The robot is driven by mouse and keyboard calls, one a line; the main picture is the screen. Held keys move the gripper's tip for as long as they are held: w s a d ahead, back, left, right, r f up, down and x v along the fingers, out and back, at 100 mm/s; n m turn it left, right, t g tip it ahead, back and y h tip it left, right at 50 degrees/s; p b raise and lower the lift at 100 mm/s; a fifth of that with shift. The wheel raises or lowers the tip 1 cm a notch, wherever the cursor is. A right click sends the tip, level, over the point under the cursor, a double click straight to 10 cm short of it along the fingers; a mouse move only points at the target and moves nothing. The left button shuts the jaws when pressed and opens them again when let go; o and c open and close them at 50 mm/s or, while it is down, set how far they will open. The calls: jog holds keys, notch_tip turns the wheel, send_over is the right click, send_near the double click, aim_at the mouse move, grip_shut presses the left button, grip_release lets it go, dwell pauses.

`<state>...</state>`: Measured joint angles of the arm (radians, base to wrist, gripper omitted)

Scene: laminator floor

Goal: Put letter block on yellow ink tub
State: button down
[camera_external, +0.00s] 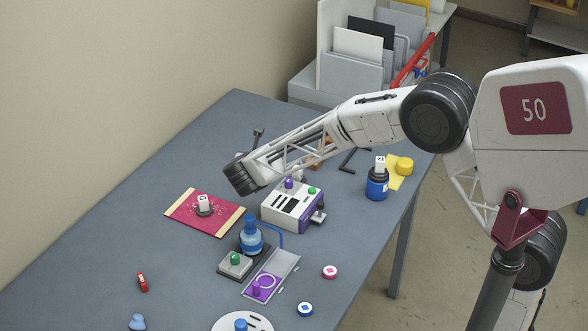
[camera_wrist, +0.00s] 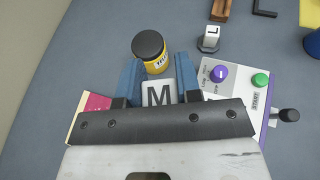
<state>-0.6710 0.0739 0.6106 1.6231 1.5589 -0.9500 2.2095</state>
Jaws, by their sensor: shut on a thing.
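My gripper (camera_wrist: 158,78) is shut on a white letter block (camera_wrist: 158,93) marked M, held between its two blue fingers in the wrist view. The yellow ink tub (camera_wrist: 155,60), with a black lid (camera_wrist: 148,43), stands just beyond the block, near the fingertips. Whether block and tub touch cannot be told. In the external view my gripper (camera_external: 240,178) hangs over the far part of the table, left of the white and purple machine. The M block does not show there, and the yellow tub is not clearly visible behind my arm.
The white and purple machine (camera_external: 292,207) stands close by on the right. A red mat (camera_external: 183,212) bears a white block (camera_external: 205,202). Another white block (camera_external: 380,163) stands on a blue tub (camera_external: 377,188). An L block (camera_wrist: 210,38) stands right of the yellow tub.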

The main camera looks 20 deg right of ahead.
jog(key=s+d+f+m+g+h, duration=0.1)
jog(key=d+m+h, duration=0.3)
jog(key=d, duration=0.4)
jog(key=shift+d+g, duration=0.4)
jog(key=shift+g, duration=0.5)
jog(key=shift+w+a+f, duration=0.25)
jog(key=shift+w+a, duration=0.8)
jog(key=shift+w, duration=1.35)
jog(key=shift+w+a+f, duration=0.25)
jog(key=shift+w+a, duration=0.85)
jog(key=shift+w, duration=1.35)
jog(key=shift+w+a+f, duration=0.25)
jog(key=shift+w+a, duration=0.8)
jog(key=shift+w, duration=1.35)
jog(key=shift+f, duration=0.1)
jog(key=shift+f, duration=1.65)
jog(key=shift+f, duration=0.1)
